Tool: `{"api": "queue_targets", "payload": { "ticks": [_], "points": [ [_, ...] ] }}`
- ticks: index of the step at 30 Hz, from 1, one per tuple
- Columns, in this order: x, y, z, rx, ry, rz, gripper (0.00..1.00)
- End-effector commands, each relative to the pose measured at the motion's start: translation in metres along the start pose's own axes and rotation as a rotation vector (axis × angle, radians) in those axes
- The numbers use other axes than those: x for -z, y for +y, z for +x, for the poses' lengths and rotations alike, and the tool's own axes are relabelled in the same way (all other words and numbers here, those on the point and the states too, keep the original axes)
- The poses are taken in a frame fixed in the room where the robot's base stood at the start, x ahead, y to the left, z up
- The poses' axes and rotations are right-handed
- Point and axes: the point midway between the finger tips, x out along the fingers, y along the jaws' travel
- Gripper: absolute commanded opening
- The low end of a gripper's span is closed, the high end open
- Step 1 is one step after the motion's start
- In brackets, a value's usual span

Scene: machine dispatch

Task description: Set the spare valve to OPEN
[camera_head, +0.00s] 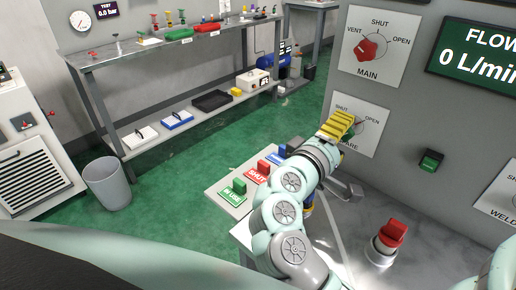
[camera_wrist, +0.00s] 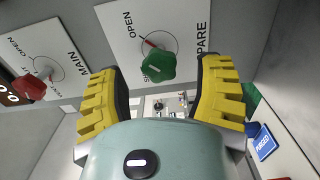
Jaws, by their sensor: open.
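The spare valve's green knob (camera_wrist: 158,66) stands out from its white dial plate (camera_wrist: 182,18) in the wrist view. A thin red pointer (camera_wrist: 150,44) on the dial slants up-left towards the side of the word OPEN; I cannot tell whether it lines up exactly. In the head view the spare plate (camera_head: 376,142) is on the grey panel, and my gripper covers much of its dial. My gripper (camera_head: 338,124) has yellow fingers. In the wrist view my gripper (camera_wrist: 160,70) is open, with the knob between the fingers in the picture, apart from both.
The main valve's red knob (camera_head: 366,49) is above the spare plate. A green button (camera_head: 431,160) is to the right. A red knob (camera_head: 391,235) stands on the metal bench. Green, red and blue labelled blocks sit on a white board (camera_head: 222,188) left of my arm.

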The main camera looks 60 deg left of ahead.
Motion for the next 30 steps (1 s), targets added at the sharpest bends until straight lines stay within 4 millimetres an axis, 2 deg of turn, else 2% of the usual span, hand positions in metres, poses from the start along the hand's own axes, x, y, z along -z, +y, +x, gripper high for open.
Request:
{"api": "queue_targets", "payload": {
  "ticks": [3,15,21,30],
  "points": [
    [0.004,0.000,-0.022,-0.001,0.015,0.000,0.66],
    [0.003,0.000,-0.078,0.000,0.011,0.001,0.66],
    [0.002,0.000,-0.093,0.000,0.008,-0.001,0.66],
    [0.002,0.000,-0.097,0.000,0.007,0.000,0.66]
  ]
}}
